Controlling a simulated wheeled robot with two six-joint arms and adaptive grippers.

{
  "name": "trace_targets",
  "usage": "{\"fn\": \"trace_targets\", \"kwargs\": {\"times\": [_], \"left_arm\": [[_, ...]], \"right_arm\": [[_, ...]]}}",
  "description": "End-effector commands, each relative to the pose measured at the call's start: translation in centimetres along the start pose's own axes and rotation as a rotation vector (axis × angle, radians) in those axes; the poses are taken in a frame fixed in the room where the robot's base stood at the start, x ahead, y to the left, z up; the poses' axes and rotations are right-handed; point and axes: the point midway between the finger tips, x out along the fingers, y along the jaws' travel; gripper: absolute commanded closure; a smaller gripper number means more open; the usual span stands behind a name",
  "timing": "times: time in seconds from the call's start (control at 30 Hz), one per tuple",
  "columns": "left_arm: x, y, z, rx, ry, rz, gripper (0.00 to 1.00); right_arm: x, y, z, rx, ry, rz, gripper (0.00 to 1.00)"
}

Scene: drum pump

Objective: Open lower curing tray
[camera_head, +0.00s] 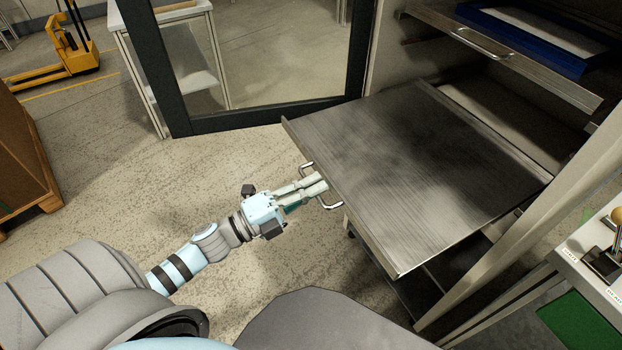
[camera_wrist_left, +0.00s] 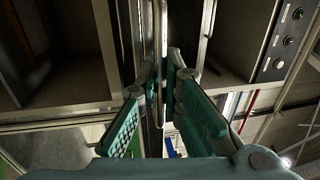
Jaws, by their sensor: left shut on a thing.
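The lower curing tray (camera_head: 420,165) is a flat bare metal sheet, pulled well out of the cabinet in the head view. Its wire handle (camera_head: 333,203) sticks out from its front edge. My left gripper (camera_head: 322,181) is at that handle, shut on it, with its fingers pointing right. In the left wrist view the two green-padded fingers (camera_wrist_left: 163,75) close around the handle, with the tray edge running up between them. The exact contact is partly hidden by the fingers. My right gripper is not seen.
The upper tray (camera_head: 510,55), with its own handle, sits in the cabinet and carries a blue-framed panel (camera_head: 545,30). The dark-framed glass door (camera_head: 270,118) stands open behind the lower tray. A control desk (camera_head: 600,255) is at right. Floor (camera_head: 255,170) left of the tray is clear.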

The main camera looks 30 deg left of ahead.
Motion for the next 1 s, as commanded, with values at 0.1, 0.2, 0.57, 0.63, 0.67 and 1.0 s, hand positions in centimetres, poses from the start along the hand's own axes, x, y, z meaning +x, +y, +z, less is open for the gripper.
{"fn": "trace_targets", "kwargs": {"times": [0.1,0.2,0.57,0.63,0.67,1.0], "left_arm": [[-0.1,0.1,-0.1,0.001,0.004,0.001,1.0],[-0.1,0.1,-0.1,0.001,0.002,0.001,1.0],[-0.2,0.0,0.0,0.001,-0.002,0.001,0.83],[-0.2,0.0,0.1,0.001,-0.002,0.001,0.83],[-0.2,0.0,0.1,0.001,-0.002,0.001,0.83],[-6.5,0.2,0.0,-0.001,0.002,0.012,0.83]], "right_arm": [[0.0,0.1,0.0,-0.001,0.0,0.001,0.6],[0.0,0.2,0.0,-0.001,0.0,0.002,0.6],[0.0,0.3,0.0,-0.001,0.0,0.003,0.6],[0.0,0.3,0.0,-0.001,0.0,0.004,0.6],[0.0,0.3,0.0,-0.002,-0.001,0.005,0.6],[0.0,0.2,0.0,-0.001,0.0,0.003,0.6]]}}
